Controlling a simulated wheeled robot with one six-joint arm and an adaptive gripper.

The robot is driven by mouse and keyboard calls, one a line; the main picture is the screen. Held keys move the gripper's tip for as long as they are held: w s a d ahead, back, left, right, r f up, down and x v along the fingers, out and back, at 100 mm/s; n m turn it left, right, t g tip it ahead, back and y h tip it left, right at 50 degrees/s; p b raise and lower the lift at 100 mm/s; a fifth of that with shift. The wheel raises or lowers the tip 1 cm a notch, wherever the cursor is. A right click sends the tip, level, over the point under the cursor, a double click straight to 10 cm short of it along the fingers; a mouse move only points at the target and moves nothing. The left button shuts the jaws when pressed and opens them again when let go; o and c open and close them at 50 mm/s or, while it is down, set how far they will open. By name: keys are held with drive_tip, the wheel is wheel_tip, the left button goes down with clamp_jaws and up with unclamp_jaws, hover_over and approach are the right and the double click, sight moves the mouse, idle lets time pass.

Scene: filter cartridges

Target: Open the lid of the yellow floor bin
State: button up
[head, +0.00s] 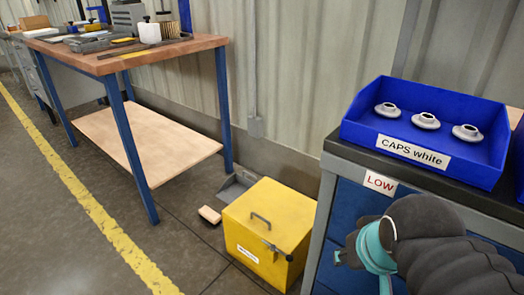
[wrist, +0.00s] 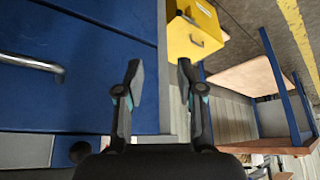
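The yellow floor bin (head: 290,217) stands on the floor left of the blue drawer cabinet in the head view. Its lid is down, with a grey handle (head: 260,217) on top, a white label on the front and a dark latch-like part near the front edge. In the wrist view the bin (wrist: 187,50) shows at the top, beyond my fingertips, with the lid handle (wrist: 197,41) visible. My gripper (wrist: 160,73) is open and empty, its two fingers apart, short of the bin and beside the cabinet front. In the head view my arm hides most of the gripper.
The blue cabinet (head: 338,225) with a LOW label carries a blue tray (head: 360,132) of three white caps. A drawer handle (wrist: 35,65) sticks out from its front. A workbench (head: 120,62) stands at left. A dustpan (head: 238,186) and brush (head: 209,214) lie behind the bin.

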drive_tip(key=n+g+h+b, duration=0.1)
drive_tip(key=n+g+b, duration=0.25)
drive_tip(key=n, duration=0.65)
approach(260, 217)
drive_tip(key=x, duration=0.8)
drive_tip(key=shift+w+b, duration=0.15)
drive_tip(key=shift+b, duration=0.25)
clamp_jaws()
